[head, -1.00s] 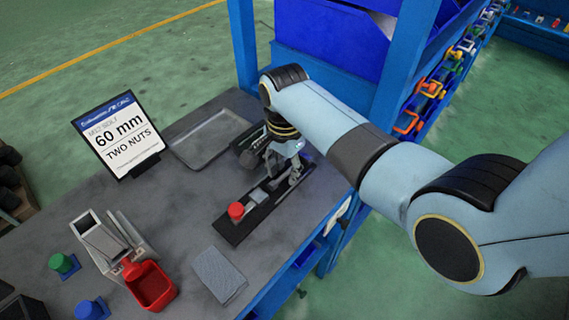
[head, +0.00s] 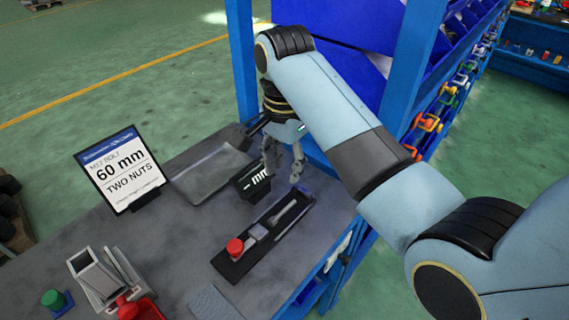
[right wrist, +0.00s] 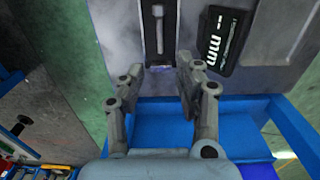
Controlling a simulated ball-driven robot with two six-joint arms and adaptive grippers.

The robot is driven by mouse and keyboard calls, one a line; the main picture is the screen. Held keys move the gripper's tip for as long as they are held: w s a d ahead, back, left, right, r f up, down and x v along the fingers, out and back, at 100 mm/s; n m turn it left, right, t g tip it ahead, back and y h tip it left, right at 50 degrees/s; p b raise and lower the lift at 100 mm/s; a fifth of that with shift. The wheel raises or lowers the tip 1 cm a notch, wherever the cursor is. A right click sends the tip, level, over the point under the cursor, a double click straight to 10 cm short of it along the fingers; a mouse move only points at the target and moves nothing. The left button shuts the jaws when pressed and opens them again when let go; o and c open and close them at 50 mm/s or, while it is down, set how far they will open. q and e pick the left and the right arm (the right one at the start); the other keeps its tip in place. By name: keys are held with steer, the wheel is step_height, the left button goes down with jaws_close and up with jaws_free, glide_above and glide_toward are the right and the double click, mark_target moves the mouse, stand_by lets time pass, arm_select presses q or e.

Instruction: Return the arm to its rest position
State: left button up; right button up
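My right arm reaches in from the right in the head view. Its right gripper (head: 283,167) hangs above the far right part of the grey table, fingers pointing down. In the right wrist view the right gripper (right wrist: 158,78) has its two fingers apart with nothing between them. Below it on the table is a black fixture (head: 232,268) with a red knob (head: 235,247) and a bolt-like grey part (head: 289,213) lying in it. The fixture also shows in the right wrist view (right wrist: 147,45). My left gripper is not in view.
A black display marked "mm" (head: 252,181) stands near the gripper, beside a grey tray (head: 213,172). A sign reading "60 mm, two nuts" (head: 121,170) stands at the left. Blue rack posts (head: 404,75) and a blue bin (head: 345,25) are close behind my arm.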

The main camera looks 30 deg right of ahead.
steer(key=s+d+r+n+t, duration=0.25)
steer(key=s+n, duration=0.45)
steer(key=s, duration=0.4)
steer(key=s+d+r+n+t, duration=0.1)
steer(key=s+d+r+n, duration=0.15)
steer(key=s+n, duration=0.6)
steer(key=s+d+f+g+b, duration=0.15)
steer(key=f+b, duration=0.45)
steer(key=f, duration=1.4)
steer(key=s+d+f+b, duration=0.1)
steer(key=s+f+b, duration=0.35)
steer(key=f, duration=1.45)
steer(key=s+f+b, duration=0.3)
steer(key=s+f, duration=0.2)
steer(key=f, duration=0.3)
steer(key=s+d+f+b, duration=0.1)
steer(key=s+f+b, duration=0.3)
steer(key=f, duration=0.5)
steer(key=s+f+m+g+b, duration=0.1)
steer(key=s+f+b, duration=0.3)
steer(key=s+f, duration=0.3)
steer(key=shift+s+d+f+h, duration=0.15)
steer(key=shift+s+f+h, duration=0.25)
steer(key=shift+f, duration=0.5)
